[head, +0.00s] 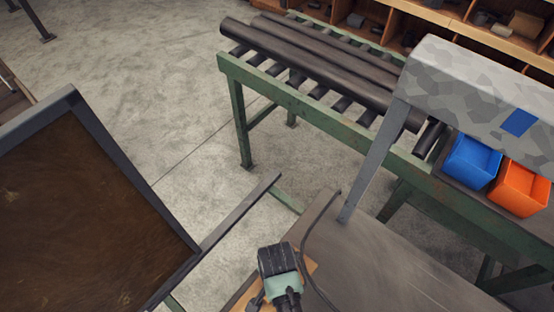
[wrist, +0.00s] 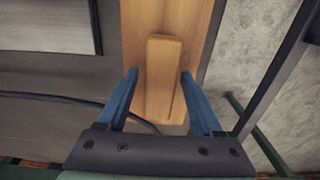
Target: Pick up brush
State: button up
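The brush (wrist: 164,62) shows in the wrist view as a long, light wooden piece lying lengthwise on a wooden board (wrist: 198,30). My gripper (wrist: 159,74) is open, with its two blue fingers apart. In the picture the brush lies between the fingers, with a gap on the left and the right fingertip close to its edge. I cannot tell how far above it the fingertips are.
The board lies at the edge of a grey metal worktop (head: 385,275); a dark cable (head: 306,245) runs beside it. A green roller conveyor (head: 285,92) stands behind, with blue (head: 472,162) and orange (head: 520,187) bins at right. A dark framed panel (head: 85,205) is at left.

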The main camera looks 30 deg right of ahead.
grip_shut()
notch_tip(320, 180, up, 10)
jog(key=shift+r+b, duration=0.1)
jog(key=shift+b, duration=0.3)
dwell(0.3)
